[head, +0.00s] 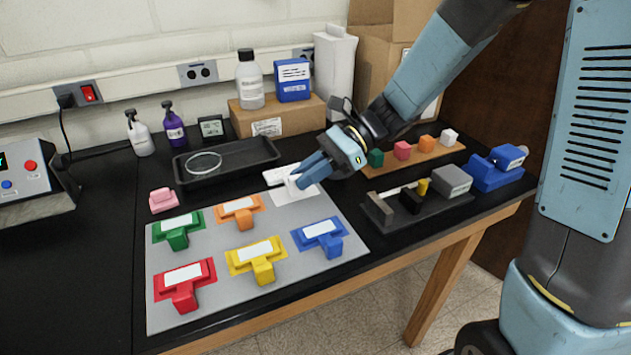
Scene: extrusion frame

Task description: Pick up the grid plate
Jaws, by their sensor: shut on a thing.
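My gripper (299,175) reaches in from the right, with its blue fingers low over the table between the black tray and the grey mat. It is shut on a small white piece (290,183), which looks like the grid plate; the fingers hide part of it, and no grid pattern can be made out. A flat white sheet or plate (297,196) lies just below the fingertips, and another white patch shows behind them. I cannot tell whether the held piece touches the white surface.
A grey mat (215,300) with several coloured T-shaped holders lies in front. A black tray (225,170) with a clear round dish stands behind left. To the right are a wooden strip (415,160) with coloured cubes, a dark fixture (385,215) and a blue device (495,170).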

